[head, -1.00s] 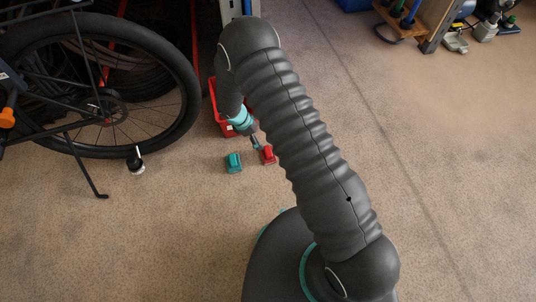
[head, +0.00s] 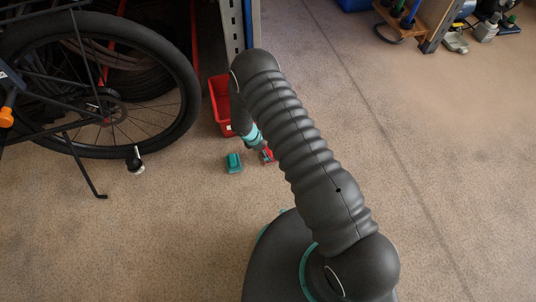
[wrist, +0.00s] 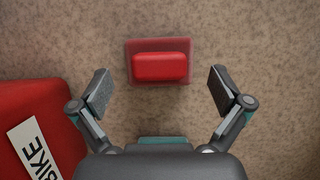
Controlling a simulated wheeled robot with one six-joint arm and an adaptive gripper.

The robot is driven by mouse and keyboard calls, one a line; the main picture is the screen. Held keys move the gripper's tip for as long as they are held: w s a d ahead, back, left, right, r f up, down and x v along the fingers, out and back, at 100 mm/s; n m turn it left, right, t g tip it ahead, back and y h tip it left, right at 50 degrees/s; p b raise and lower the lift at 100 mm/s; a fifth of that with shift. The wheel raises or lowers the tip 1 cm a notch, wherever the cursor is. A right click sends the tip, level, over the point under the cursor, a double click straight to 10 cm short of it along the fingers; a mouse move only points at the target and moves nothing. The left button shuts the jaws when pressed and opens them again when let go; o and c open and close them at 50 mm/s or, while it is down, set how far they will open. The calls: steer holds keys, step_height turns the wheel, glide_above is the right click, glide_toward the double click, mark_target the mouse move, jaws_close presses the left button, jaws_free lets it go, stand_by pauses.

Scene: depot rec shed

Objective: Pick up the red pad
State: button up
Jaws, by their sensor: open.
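The red pad (wrist: 160,66) lies on the carpet in the wrist view, on a slightly wider, darker reddish base. My gripper (wrist: 160,88) is open, with one finger on each side of the pad and clear space between each finger and it. The fingers do not touch the pad. In the head view the red pad (head: 267,156) is partly hidden by my arm, and my gripper is mostly hidden too.
A red bin (head: 220,105) stands close by; its label reads "BIKE" in the wrist view (wrist: 38,150). A teal block (head: 233,163) lies left of the pad. A bicycle wheel (head: 110,80) and kickstand are at left. Open carpet lies to the right.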

mark_target(267, 151)
steer(key=shift+x, duration=1.6)
steer(key=c, duration=1)
steer(key=shift+a+r, duration=0.1)
steer(key=shift+r, duration=0.1)
step_height(267, 151, up, 4)
steer(key=shift+w+r, duration=0.1)
steer(key=shift+r, duration=0.05)
steer(key=s+d+r, duration=0.2)
steer(key=d, duration=0.1)
steer(key=s+d+r, duration=0.2)
steer(key=d, duration=0.1)
steer(key=s+d+r, duration=0.2)
steer(key=d, duration=0.1)
steer(key=shift+s+d+r+b, duration=0.2)
steer(key=shift+s+d+b, duration=0.05)
steer(key=shift+d+b, duration=0.15)
